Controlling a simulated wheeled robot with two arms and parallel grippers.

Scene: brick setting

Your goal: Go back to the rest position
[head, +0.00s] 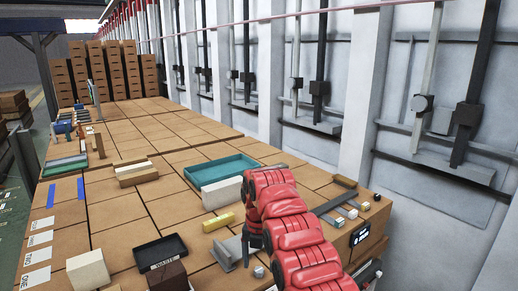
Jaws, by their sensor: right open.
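My right arm (290,225), red and segmented, rises from the bottom right and arches over the tiled tabletop (175,208). My right gripper (247,248), dark and partly hidden behind the arm, points down over the near part of the table. It is open, and I see nothing held between its fingers. A grey plate-like piece (226,256) lies beside it on the left. My left gripper is not in view.
Near the arm are a yellow brick (217,222), a white brick (222,192), a teal tray (221,167), a black tray (161,252), a cream block (88,270) and a dark brown block (168,277). Grey strips (330,219) lie right of the arm. A panelled wall (345,100) borders the right.

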